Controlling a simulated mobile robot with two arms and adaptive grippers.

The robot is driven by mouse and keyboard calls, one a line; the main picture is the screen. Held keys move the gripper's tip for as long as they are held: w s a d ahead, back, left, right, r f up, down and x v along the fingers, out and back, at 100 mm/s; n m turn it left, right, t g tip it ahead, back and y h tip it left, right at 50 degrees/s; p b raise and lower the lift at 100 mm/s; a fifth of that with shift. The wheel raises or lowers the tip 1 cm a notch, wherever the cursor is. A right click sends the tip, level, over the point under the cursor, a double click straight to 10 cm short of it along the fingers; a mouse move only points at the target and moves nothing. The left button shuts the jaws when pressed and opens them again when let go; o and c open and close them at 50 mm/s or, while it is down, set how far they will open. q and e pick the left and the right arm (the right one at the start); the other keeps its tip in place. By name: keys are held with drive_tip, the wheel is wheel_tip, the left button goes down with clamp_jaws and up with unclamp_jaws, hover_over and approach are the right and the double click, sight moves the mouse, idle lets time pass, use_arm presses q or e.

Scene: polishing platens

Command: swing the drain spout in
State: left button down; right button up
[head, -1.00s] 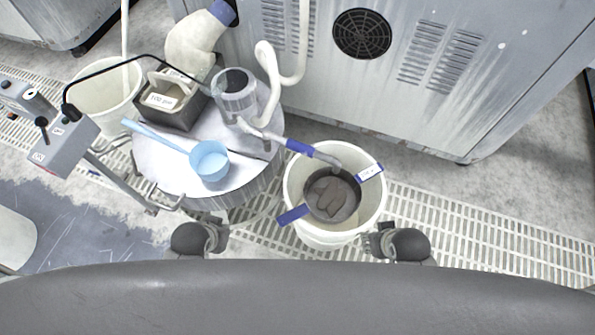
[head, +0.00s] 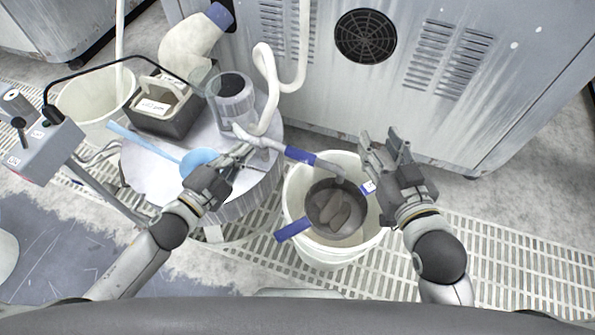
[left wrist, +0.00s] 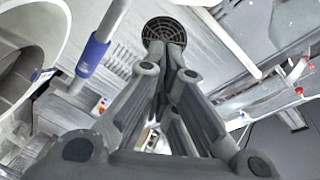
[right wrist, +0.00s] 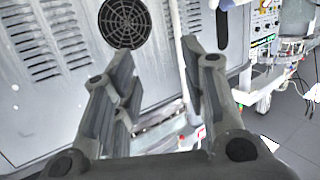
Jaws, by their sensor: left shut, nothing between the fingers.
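The drain spout (head: 270,143) is a grey pipe with a blue sleeve (head: 300,155). It runs from the round platen table (head: 262,185) to the right, and its outlet end hangs over the white bucket (head: 296,228). My left gripper (head: 245,150) is shut and empty, above the table's right part, just left of the blue sleeve. The spout with its sleeve also shows in the left wrist view (left wrist: 92,52), to the left of the shut fingers (left wrist: 167,55). My right gripper (head: 383,142) is open and empty above the bucket's right rim, and its fingers stand apart in the right wrist view (right wrist: 160,60).
A dark pan (head: 322,215) with grey lumps sits in the bucket. A grey machine cabinet (head: 440,110) stands behind. A control box (head: 42,150) is at left.

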use_arm(q)
drive_tip(key=s+d+f+m+g+h, duration=0.2)
drive_tip(key=s+f+m+g+h, duration=0.2)
drive_tip(key=m+g, duration=0.5)
drive_tip(key=s+m+h, duration=0.2)
drive_tip(key=s, duration=0.1)
drive_tip(key=shift+s+f+m+h, duration=0.3)
drive_tip(key=shift+s+m+h, duration=0.05)
drive_tip(key=shift+m+h, duration=0.05)
use_arm(e)
wheel_tip(320, 180, up, 11)
drive_tip(key=a+t+y, duration=0.1)
drive_tip(key=t, duration=0.4)
drive_tip(key=shift+a+f+y, duration=0.15)
drive_tip(key=shift+y, duration=0.15)
